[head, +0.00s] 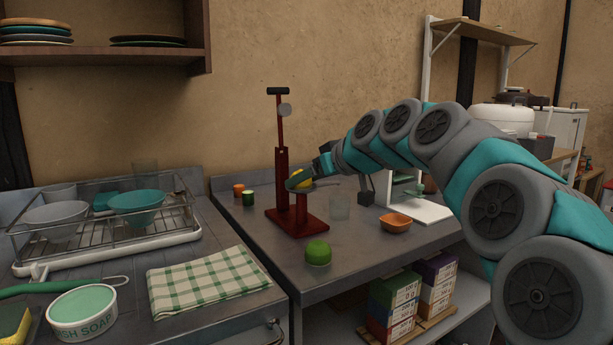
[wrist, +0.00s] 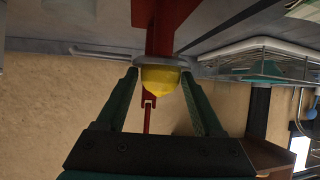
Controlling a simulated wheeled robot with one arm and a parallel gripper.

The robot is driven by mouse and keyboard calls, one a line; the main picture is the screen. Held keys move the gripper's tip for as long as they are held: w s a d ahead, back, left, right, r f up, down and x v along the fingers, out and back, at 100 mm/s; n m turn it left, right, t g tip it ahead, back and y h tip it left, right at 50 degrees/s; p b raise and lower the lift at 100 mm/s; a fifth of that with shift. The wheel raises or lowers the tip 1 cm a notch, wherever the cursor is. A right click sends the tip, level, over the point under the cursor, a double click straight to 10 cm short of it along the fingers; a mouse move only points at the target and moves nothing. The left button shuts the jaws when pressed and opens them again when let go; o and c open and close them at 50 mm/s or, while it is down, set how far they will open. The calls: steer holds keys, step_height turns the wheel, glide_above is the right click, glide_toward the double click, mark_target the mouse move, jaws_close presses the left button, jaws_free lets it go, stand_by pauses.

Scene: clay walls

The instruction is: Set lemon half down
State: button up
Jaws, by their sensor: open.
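The yellow lemon half (head: 301,176) is at the cup of the red press on the right-hand counter. In the wrist view the lemon half (wrist: 160,79) shows domed side toward me, against the press's grey cup rim (wrist: 161,61). My gripper (wrist: 159,74) is open, with one green finger on each side of the lemon half and gaps beside it. In the head view my gripper (head: 300,181) is at the cup and partly covers the lemon. The red press (head: 282,180) stands upright with its lever raised. The lemon's underside is hidden.
A dish rack (head: 105,228) stands left.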

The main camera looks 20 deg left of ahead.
steer(key=b+v, duration=0.1)
steer(key=v, duration=1.1)
steer(key=s+d+f+m+h, duration=0.1)
steer(key=s+d+f, duration=0.1)
steer(key=s+f, duration=0.1)
steer(key=s+d+f+m+g+h, duration=0.1)
steer(key=s+d+f, duration=0.2)
steer(key=f, duration=0.3)
steer(key=s+d+f+m+g+h, duration=0.1)
steer(key=s+d+f, duration=0.1)
steer(key=f, duration=0.3)
steer(key=shift+s+d+f+h, duration=0.15)
steer(key=shift+s+h, duration=0.25)
steer(key=shift+s, duration=0.25)
steer(key=s+d+f+m+g+h, duration=0.3)
steer(key=s+d+f+m, duration=0.1)
steer(key=s+d+f, duration=0.6)
steer(key=s+d+f+m+g+h, duration=0.3)
steer(key=s+d+f, duration=0.8)
steer(key=s+f, duration=0.4)
steer(key=s+m, duration=0.1)
steer(key=s, duration=0.2)
steer(key=shift+s+d+m+h, duration=0.2)
steer(key=shift+s+m+h, duration=0.1)
steer(key=shift+s+m, duration=0.1)
